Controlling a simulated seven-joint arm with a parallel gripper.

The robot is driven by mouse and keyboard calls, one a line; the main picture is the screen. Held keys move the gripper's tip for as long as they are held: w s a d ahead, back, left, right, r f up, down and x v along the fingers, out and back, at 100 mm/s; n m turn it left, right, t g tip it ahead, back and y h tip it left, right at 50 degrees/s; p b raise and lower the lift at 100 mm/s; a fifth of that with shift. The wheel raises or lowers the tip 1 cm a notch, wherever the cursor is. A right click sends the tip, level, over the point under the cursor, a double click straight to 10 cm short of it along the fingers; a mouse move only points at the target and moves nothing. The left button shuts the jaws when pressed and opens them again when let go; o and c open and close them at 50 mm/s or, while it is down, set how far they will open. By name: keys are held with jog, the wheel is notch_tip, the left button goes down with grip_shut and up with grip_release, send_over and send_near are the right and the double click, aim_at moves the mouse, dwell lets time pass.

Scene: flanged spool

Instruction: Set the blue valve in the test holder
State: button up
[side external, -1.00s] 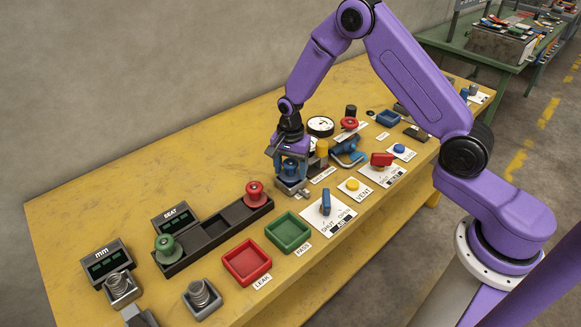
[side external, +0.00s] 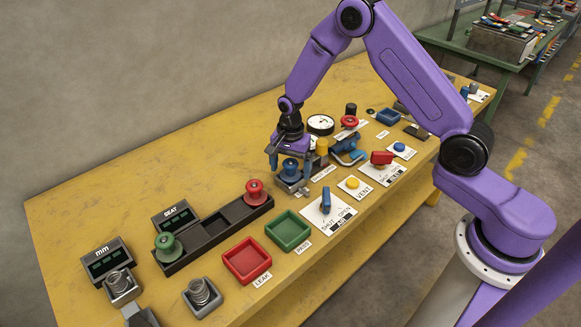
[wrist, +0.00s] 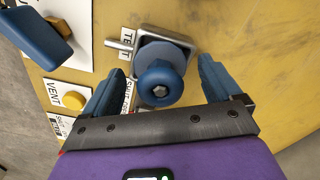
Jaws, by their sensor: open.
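The blue valve (side external: 290,165), a flanged spool with a hex centre, stands upright in the grey metal test holder (side external: 301,191). In the wrist view, the valve (wrist: 161,84) is seen from above, its flange inside the squared frame of the holder (wrist: 146,31), beside a partly hidden label starting "TE". My gripper (side external: 289,164) is open, its blue fingers on either side of the valve. In the wrist view, my gripper (wrist: 165,66) shows a gap between each finger and the valve. The valve's underside is hidden.
A black rack (side external: 212,232) holds a red spool (side external: 254,192) and a green spool (side external: 168,246). Red (side external: 247,262) and green (side external: 288,231) trays lie in front. A blue-handled lever plate (side external: 326,203) and a yellow VENT button (side external: 352,184) sit close by on the right.

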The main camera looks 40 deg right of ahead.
aim_at(291, 162)
notch_tip(291, 162, up, 12)
jog(key=s+a+r+n, duration=0.4)
jog(key=s+n, duration=0.2)
jog(key=s, duration=0.1)
jog(key=s+d+r+n, duration=0.2)
jog(key=s+n, duration=0.7)
jog(key=s, duration=0.5)
jog(key=s+d+r+n, duration=0.1)
jog(key=s+r+n, duration=0.1)
jog(key=s+n, duration=0.8)
jog(key=s, duration=0.3)
jog(key=shift+s+d, duration=0.35)
